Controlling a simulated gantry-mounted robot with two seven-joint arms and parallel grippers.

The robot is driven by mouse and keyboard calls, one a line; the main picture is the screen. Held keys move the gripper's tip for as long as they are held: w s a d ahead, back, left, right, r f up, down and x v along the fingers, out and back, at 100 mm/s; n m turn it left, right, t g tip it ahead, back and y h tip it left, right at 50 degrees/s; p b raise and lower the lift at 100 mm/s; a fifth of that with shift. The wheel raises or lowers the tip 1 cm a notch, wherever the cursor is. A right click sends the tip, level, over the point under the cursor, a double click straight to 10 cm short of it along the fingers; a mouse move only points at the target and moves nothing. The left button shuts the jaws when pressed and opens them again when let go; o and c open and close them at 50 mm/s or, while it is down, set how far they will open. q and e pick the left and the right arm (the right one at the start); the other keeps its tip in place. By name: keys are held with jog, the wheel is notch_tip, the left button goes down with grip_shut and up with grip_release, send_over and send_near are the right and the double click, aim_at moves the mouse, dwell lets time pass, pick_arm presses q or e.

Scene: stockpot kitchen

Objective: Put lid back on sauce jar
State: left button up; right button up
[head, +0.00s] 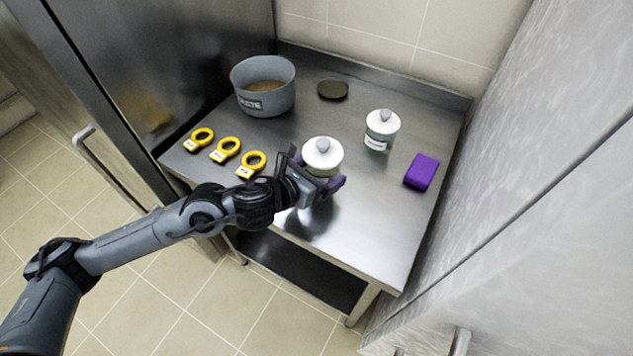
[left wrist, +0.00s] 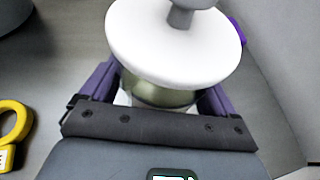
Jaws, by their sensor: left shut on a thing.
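A jar (head: 321,172) with a pale, olive-tinted body stands near the table's front, and a white round lid (head: 323,153) with a grey knob covers its top. In the left wrist view the lid (left wrist: 172,42) hides the jar's rim, so I cannot tell if it is fully seated. My left gripper (head: 319,176) is shut on the jar body (left wrist: 158,94), its purple fingers on either side below the lid. A second white jar (head: 379,137) with a label and a knobbed lid stands behind to the right. My right gripper is not in view.
A grey labelled pot (head: 265,104) with brown contents stands at the back left, near a dark round disc (head: 332,91). Several yellow rings (head: 225,150) lie along the left edge. A purple block (head: 422,171) lies at right. The steel table (head: 375,235) is clear at front right.

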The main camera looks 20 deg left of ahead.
pick_arm(q)
jog(key=shift+w+a+f, duration=0.2)
jog(key=shift+a+f, duration=0.05)
jog(key=shift+a, duration=0.35)
jog(key=shift+f+b, duration=0.85)
jog(key=shift+f, duration=1.15)
jog(key=shift+f, duration=0.1)
jog(key=shift+f, duration=0.1)
jog(key=o, duration=1.4)
